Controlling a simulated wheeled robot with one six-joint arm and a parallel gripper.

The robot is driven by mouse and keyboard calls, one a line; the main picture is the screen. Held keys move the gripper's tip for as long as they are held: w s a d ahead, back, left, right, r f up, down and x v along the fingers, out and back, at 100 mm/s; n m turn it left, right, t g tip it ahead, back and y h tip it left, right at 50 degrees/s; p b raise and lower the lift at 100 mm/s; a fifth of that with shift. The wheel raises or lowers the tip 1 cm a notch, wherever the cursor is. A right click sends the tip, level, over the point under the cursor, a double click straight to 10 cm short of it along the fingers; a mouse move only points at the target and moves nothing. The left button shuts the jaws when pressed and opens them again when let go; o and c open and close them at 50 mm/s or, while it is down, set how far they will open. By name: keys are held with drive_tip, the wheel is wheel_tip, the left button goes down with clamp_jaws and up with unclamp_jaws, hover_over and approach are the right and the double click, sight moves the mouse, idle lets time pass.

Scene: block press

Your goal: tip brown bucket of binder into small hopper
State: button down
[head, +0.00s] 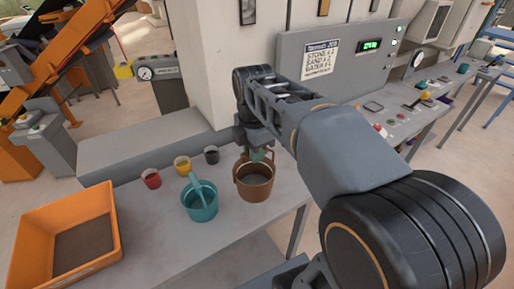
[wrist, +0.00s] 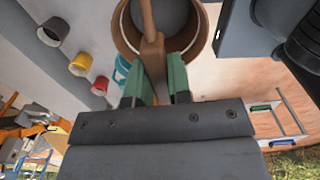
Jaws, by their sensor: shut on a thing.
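The brown bucket (head: 253,188) is upright at the right part of the grey table, with grey material inside. Its rim also shows at the top of the wrist view (wrist: 126,38). My gripper (head: 260,153) is above it, and in the wrist view its green fingers (wrist: 158,82) are closed on the bucket's brown handle (wrist: 151,50). I cannot tell whether the bucket touches the table. I cannot make out a small hopper for certain in either view.
A teal bucket (head: 201,207) stands just left of the brown one. Red (head: 151,179), yellow (head: 182,165) and dark (head: 212,155) cups stand behind it. An orange tray (head: 112,215) sits at the left. A control panel (head: 335,62) and console (head: 420,112) are at the right.

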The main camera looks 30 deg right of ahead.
wheel_tip(320, 180, up, 6)
drive_tip(key=s+a+p, duration=0.1)
drive_tip(key=p, duration=0.3)
drive_tip(key=shift+s, duration=0.4)
